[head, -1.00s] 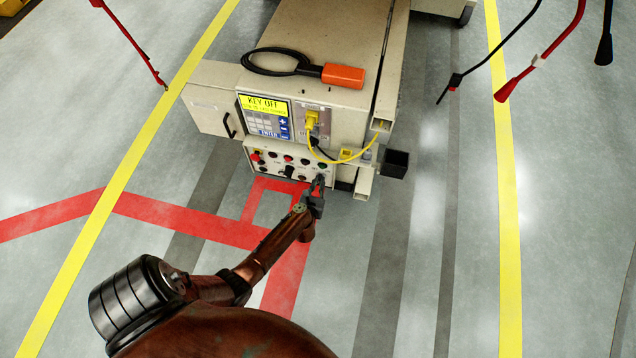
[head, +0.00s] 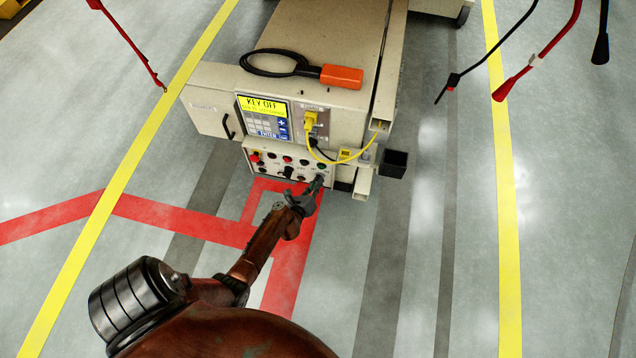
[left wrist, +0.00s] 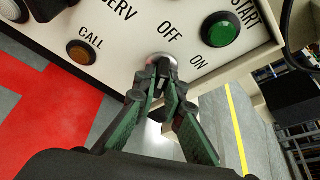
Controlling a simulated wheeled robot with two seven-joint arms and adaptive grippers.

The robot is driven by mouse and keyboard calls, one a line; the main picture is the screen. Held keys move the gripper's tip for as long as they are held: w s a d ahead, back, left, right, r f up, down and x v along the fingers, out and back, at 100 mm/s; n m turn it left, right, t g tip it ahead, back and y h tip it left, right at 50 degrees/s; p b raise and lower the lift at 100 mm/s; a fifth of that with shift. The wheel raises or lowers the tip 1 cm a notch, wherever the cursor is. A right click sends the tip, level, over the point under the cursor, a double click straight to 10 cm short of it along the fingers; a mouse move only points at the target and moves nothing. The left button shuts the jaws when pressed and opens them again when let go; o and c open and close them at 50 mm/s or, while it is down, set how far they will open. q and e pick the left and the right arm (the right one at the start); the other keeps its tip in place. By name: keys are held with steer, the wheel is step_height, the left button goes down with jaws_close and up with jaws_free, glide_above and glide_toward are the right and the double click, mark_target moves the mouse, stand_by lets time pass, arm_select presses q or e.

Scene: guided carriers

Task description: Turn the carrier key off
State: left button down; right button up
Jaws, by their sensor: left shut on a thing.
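The beige carrier (head: 300,104) stands on the floor ahead, its yellow display (head: 263,104) reading KEY OFF. The carrier key sits in a round silver switch (left wrist: 160,58) at the panel's lower edge, by the OFF and ON labels. My left gripper (head: 317,184) is at the panel's lower right, and in the left wrist view its fingers (left wrist: 162,72) are closed together at the switch. They are shut on the key, which they mostly hide. My right gripper is not in view.
A green START button (left wrist: 221,30) and an amber CALL button (left wrist: 82,52) flank the switch. A yellow cable (head: 335,162) hangs above it, and a black box (head: 394,163) juts out at the right. An orange pendant (head: 342,76) lies on top. The floor in front is clear.

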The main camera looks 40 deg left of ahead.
arm_select(q)
steer(key=shift+d, duration=0.2)
steer(key=c, duration=2.1)
jaws_free()
steer(key=shift+o, duration=0.4)
steer(key=shift+a, duration=0.15)
steer(key=v, duration=1.2)
